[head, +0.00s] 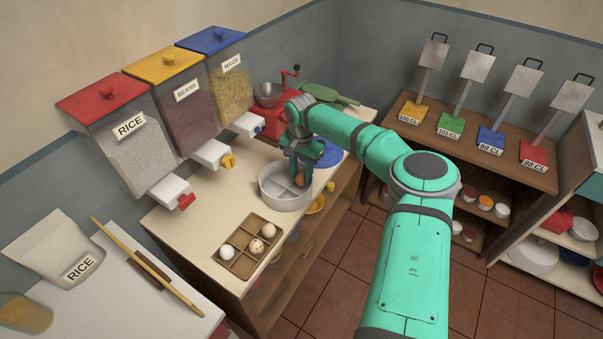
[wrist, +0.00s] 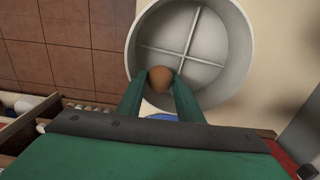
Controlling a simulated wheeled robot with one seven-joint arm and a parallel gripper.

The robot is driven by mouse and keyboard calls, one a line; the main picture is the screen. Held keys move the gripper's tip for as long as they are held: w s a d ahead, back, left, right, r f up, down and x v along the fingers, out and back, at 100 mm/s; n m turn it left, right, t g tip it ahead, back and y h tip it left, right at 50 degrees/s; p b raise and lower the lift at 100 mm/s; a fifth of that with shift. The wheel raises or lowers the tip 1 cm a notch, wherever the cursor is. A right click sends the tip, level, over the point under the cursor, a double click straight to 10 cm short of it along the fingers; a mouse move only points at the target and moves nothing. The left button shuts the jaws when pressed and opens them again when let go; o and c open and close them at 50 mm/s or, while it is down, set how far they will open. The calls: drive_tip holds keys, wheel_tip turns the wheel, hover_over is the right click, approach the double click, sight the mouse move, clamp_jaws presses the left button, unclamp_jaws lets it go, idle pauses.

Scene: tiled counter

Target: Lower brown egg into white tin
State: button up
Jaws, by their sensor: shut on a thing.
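The brown egg (wrist: 161,79) is held between the two fingertips of my gripper (wrist: 161,84) in the wrist view. In the head view the egg (head: 299,180) shows only partly, below my gripper (head: 301,180). The white tin (head: 284,200) is round and open, with a cross-shaped divider inside. It also shows in the wrist view (wrist: 215,100). The egg appears over the tin, close to its rim; I cannot tell how high it is or whether it touches. The tin's compartments that I can see look empty.
A wooden egg tray (head: 233,268) with several eggs stands in front of the tin. The rice (head: 122,145), beans (head: 180,95) and maize (head: 228,85) dispensers stand behind left. A red grinder (head: 275,115) and a blue plate (head: 328,154) stand behind the tin. The counter's right edge is close.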

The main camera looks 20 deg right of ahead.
sight(302, 173)
drive_tip(key=shift+f, duration=0.9)
idle(0.4)
drive_tip(key=o, duration=0.8)
drive_tip(key=shift+c, duration=0.2)
wheel_tip(302, 173, up, 11)
drive_tip(key=shift+f, duration=0.1)
drive_tip(key=shift+d, duration=0.1)
